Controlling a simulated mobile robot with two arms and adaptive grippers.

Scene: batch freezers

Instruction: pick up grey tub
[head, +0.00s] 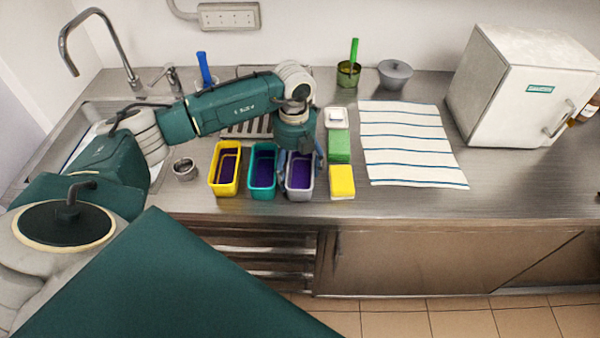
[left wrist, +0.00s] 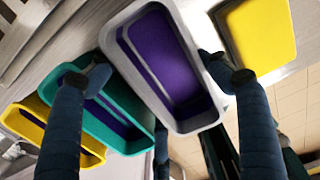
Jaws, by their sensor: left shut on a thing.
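The grey tub (head: 291,193) is an open rectangular tub with purple contents, at the right end of a row of tubs near the counter's front edge. My left gripper (head: 302,158) reaches down over it from behind, shut on it. In the left wrist view the grey tub (left wrist: 195,124) lies between the two fingers of my left gripper (left wrist: 170,76), one at each long side. The left finger is in the narrow gap beside the teal tub. I cannot tell whether the tub's base touches the counter. My right gripper is not in view.
A teal tub (head: 262,192) and a yellow tub (head: 224,189) stand left of it. A yellow block (head: 341,181) and a green block (head: 339,147) lie close on its right.

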